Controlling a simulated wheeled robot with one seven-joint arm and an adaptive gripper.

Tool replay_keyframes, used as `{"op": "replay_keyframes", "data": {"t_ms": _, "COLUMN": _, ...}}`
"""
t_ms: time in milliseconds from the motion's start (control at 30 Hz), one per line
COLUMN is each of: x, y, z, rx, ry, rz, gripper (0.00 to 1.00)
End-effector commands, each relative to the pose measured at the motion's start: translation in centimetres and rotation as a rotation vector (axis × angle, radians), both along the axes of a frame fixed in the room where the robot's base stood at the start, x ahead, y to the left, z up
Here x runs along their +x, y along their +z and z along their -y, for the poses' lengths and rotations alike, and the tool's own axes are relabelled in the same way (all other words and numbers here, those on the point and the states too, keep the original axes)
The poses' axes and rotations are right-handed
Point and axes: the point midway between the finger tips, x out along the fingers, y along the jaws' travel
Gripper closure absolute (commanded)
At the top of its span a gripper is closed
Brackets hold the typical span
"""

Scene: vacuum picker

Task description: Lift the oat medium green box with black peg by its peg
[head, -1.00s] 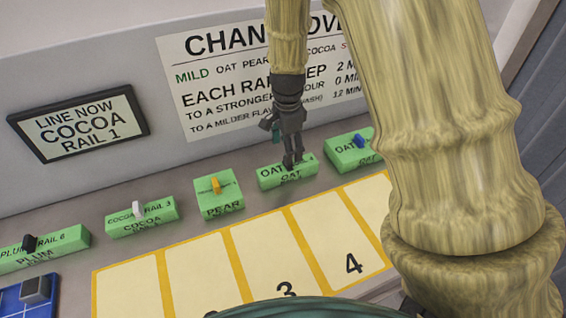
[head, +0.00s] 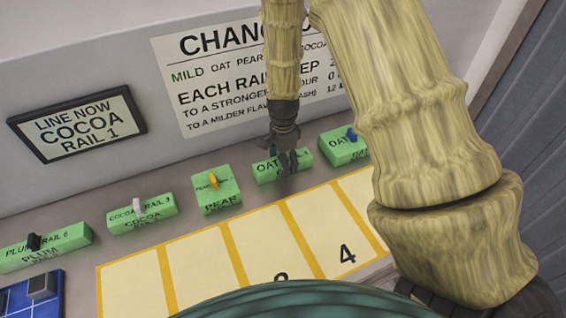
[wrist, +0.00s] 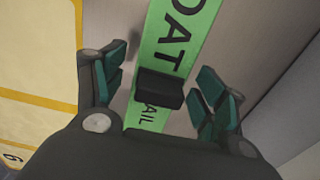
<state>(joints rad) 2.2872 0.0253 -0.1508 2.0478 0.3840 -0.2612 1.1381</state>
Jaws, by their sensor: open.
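The green oat box (head: 266,175) stands in the row on the counter, partly hidden behind my gripper in the head view. In the wrist view the same green box (wrist: 172,50) runs lengthwise below me with "OAT" on its top. Its black peg (wrist: 160,90) rises from the middle of the top. My gripper (wrist: 158,86) is open, with one finger on each side of the peg and a visible gap to both. The gripper also shows at the box in the head view (head: 286,160); there it hides the peg.
A green box with a blue peg (head: 342,150) stands close on the right. The pear box with a yellow peg (head: 216,192) is on the left, then the cocoa box (head: 142,215) and the plum box (head: 45,248). Yellow-framed slots (head: 265,245) lie empty in front.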

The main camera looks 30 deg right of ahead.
Motion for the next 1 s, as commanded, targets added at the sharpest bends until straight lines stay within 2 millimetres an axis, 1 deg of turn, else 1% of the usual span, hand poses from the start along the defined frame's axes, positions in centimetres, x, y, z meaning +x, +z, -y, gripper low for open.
{"op": "replay_keyframes", "data": {"t_ms": 200, "x": -0.1, "y": -1.6, "z": -0.1, "rx": 0.0, "ry": 0.001, "rz": -0.002, "gripper": 0.29}}
{"op": "replay_keyframes", "data": {"t_ms": 533, "x": 0.0, "y": -2.0, "z": -0.1, "rx": 0.0, "ry": 0.001, "rz": 0.0, "gripper": 0.29}}
{"op": "replay_keyframes", "data": {"t_ms": 567, "x": 0.0, "y": -2.0, "z": -0.1, "rx": 0.0, "ry": 0.001, "rz": 0.0, "gripper": 0.32}}
{"op": "replay_keyframes", "data": {"t_ms": 600, "x": 0.0, "y": -2.0, "z": -0.1, "rx": 0.0, "ry": 0.001, "rz": 0.0, "gripper": 0.4}}
{"op": "replay_keyframes", "data": {"t_ms": 667, "x": 0.0, "y": -2.0, "z": -0.1, "rx": 0.0, "ry": 0.001, "rz": 0.0, "gripper": 0.5}}
{"op": "replay_keyframes", "data": {"t_ms": 700, "x": 0.0, "y": -2.0, "z": -0.1, "rx": 0.0, "ry": 0.001, "rz": 0.0, "gripper": 0.58}}
{"op": "replay_keyframes", "data": {"t_ms": 833, "x": 0.0, "y": -2.0, "z": -0.1, "rx": 0.0, "ry": 0.0, "rz": 0.0, "gripper": 0.81}}
{"op": "replay_keyframes", "data": {"t_ms": 1000, "x": 0.0, "y": -2.0, "z": -0.1, "rx": 0.0, "ry": 0.0, "rz": 0.0, "gripper": 0.82}}
